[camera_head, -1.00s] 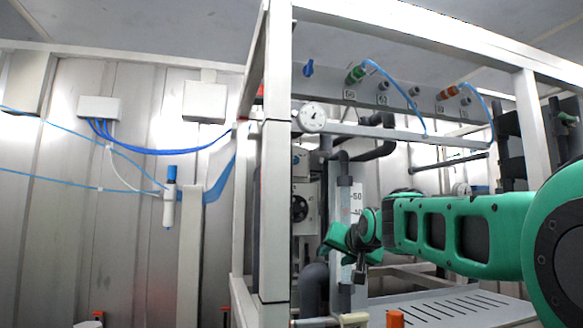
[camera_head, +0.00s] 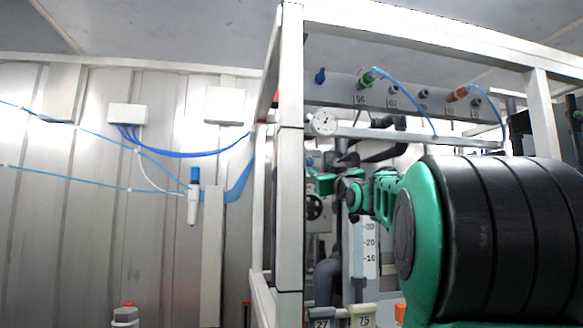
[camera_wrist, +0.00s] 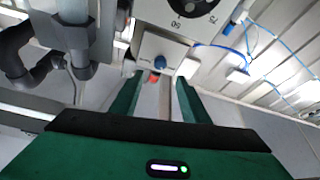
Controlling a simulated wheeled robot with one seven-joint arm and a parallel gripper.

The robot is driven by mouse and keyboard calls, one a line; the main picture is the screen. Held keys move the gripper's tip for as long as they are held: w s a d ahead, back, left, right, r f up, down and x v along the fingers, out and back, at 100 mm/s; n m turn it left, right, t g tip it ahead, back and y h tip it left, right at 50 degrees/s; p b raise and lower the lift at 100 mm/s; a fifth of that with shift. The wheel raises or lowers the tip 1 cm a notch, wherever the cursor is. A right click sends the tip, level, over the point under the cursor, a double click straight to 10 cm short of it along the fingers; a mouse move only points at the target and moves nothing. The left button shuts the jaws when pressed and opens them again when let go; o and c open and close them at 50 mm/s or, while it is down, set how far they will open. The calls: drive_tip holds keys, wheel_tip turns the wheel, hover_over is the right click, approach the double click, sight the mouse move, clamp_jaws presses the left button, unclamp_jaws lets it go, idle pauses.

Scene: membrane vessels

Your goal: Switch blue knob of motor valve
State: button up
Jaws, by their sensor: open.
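The motor valve (camera_wrist: 147,45) is a pale box in the wrist view, with a blue knob (camera_wrist: 160,64) on its face and a small red part just below the knob. A black round dial with numbers is cut off at the top. My gripper (camera_wrist: 159,78) is open, its green fingers spread to either side in front of the knob, with nothing visible held. Whether a finger touches the valve cannot be told. In the head view, the valve's black dial (camera_head: 313,207) shows behind the frame post, and my green gripper is beside it; the blue knob is hidden there.
A white frame post (camera_head: 290,150) stands just left of my arm. Dark pipes (camera_wrist: 75,50) lie left of the fingers in the wrist view. Another blue knob (camera_head: 320,76) and a round gauge (camera_head: 324,123) are higher on the rack. The left wall area is open.

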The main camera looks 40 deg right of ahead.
sight(310, 162)
drive_tip(key=x, duration=1)
drive_tip(key=shift+w, duration=0.3)
